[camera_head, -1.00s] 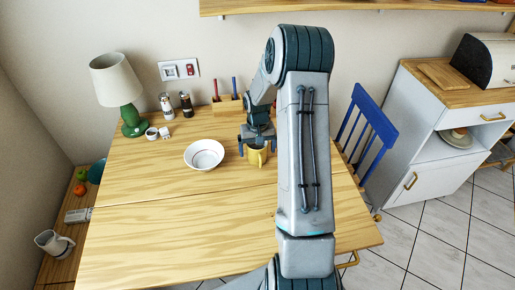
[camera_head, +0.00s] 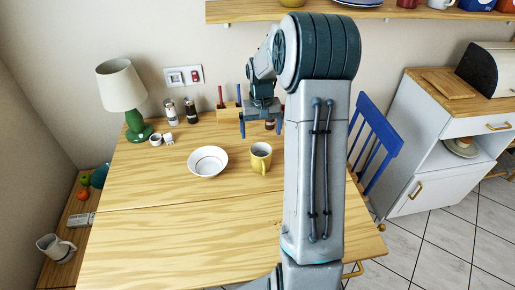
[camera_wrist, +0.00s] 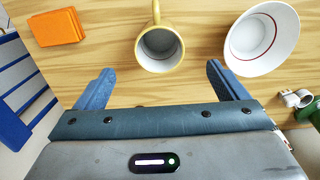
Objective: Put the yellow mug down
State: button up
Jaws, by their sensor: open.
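The yellow mug (camera_head: 260,158) stands upright on the wooden table (camera_head: 180,230), just right of the white bowl (camera_head: 208,162). In the wrist view the mug (camera_wrist: 159,48) appears beyond the fingers, its open top and empty inside showing and its handle pointing to the picture's top. My gripper (camera_head: 262,128) is open and empty, raised above and behind the mug, apart from it. Its two blue fingers (camera_wrist: 162,85) are spread wide in the wrist view with nothing between them.
An orange block (camera_wrist: 57,27) lies on the table in the wrist view. A blue chair (camera_head: 375,140) stands at the right. The table's front is clear.

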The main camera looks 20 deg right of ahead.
jog(key=s+a+r+n+t, duration=0.1)
jog(key=s+a+r, duration=0.2)
jog(key=s+a, duration=0.2)
jog(key=s+a+r+n+t, duration=0.1)
jog(key=s+a+r, duration=0.3)
jog(key=s, duration=0.7)
jog(key=s+a+r+n+t, duration=0.1)
jog(key=s+a+r, duration=0.2)
jog(key=s+a, duration=0.3)
jog(key=s, duration=0.3)
jog(key=shift+a+r, duration=0.25)
jog(key=shift+r, duration=0.15)
jog(key=shift+d, duration=0.1)
